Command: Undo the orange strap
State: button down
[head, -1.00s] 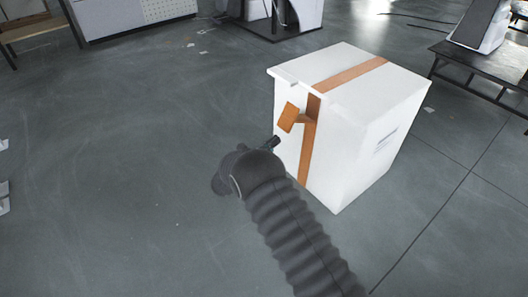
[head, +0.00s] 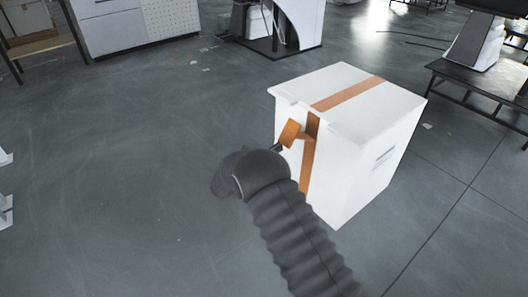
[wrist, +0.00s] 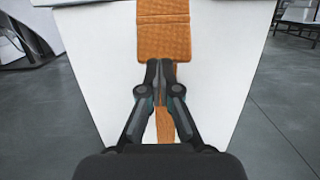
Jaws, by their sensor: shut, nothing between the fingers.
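The orange strap (head: 350,94) runs over the top of a white box (head: 372,150) and down its left-facing side. An orange flap (head: 289,133) sticks out from that side near the top edge. In the wrist view the flap (wrist: 163,40) is broad and lies above my fingertips, with a narrower length of strap (wrist: 166,124) showing below between the fingers. My gripper (wrist: 160,66) is shut and empty, its tips at the flap's lower edge; I cannot tell whether they touch it. In the head view my gripper is mostly hidden behind my arm.
The box stands alone on a grey floor (head: 120,180) with free room to its left. A dark low table (head: 480,88) stands at the back right. A white cabinet (head: 135,25) and a dark-based stand (head: 270,45) are at the back.

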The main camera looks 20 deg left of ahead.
jog(key=shift+w+d, duration=0.1)
jog(key=shift+d, duration=0.1)
jog(key=f+b+v, duration=0.2)
jog(key=f+v, duration=0.1)
jog(key=v, duration=1)
jog(key=shift+w, duration=0.3)
